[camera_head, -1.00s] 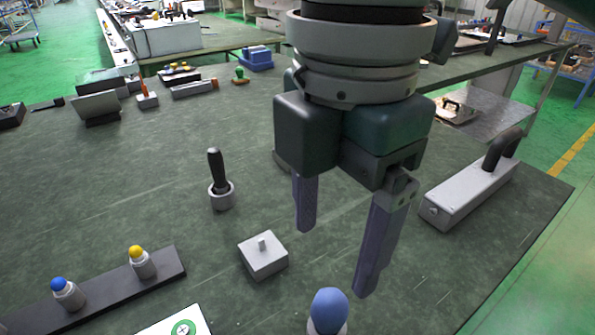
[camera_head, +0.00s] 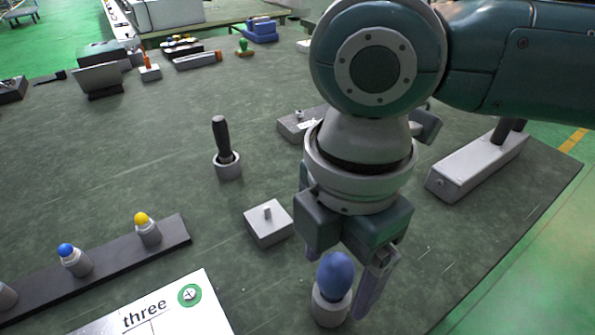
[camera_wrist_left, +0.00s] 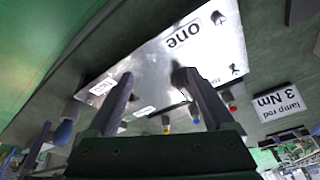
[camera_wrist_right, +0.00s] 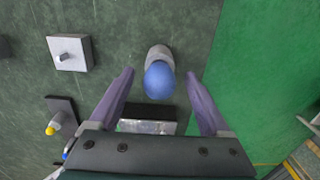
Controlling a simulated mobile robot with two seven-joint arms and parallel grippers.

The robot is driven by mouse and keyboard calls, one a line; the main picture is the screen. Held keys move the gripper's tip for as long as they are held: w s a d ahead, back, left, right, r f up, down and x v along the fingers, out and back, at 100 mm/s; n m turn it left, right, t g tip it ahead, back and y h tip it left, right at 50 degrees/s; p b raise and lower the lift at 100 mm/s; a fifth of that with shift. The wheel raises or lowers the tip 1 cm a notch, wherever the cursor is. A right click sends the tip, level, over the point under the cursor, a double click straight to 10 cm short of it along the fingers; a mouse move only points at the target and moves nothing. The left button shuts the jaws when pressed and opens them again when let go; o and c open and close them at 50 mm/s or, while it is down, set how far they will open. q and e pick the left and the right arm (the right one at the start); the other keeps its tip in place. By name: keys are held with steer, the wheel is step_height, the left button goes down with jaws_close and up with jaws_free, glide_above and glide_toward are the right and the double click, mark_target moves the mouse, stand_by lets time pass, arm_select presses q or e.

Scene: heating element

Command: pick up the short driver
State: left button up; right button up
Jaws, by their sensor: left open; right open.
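A driver with a rounded blue handle (camera_head: 336,270), taken as the short driver, stands upright in a grey cup-like holder (camera_head: 330,309) near the table's front. My right gripper (camera_head: 342,282) is open above and around it, pointing down. In the right wrist view the blue handle (camera_wrist_right: 159,82) shows between the open fingers (camera_wrist_right: 160,73), with gaps on both sides. A slimmer black-handled tool (camera_head: 221,138) stands in another grey holder (camera_head: 228,168) further back. My left gripper (camera_wrist_left: 155,73) is open and empty in the left wrist view; it is out of the head view.
A grey block with a peg (camera_head: 268,224) lies left of the right gripper. A dark rack (camera_head: 110,265) holds blue- and yellow-topped pieces. A white board marked "three" (camera_head: 150,310) lies at the front. A grey box with a black handle (camera_head: 470,170) stands at right. The table's middle-left is clear.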

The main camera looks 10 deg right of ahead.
jaws_close()
stand_by(0.5)
steer(key=shift+r, duration=0.15)
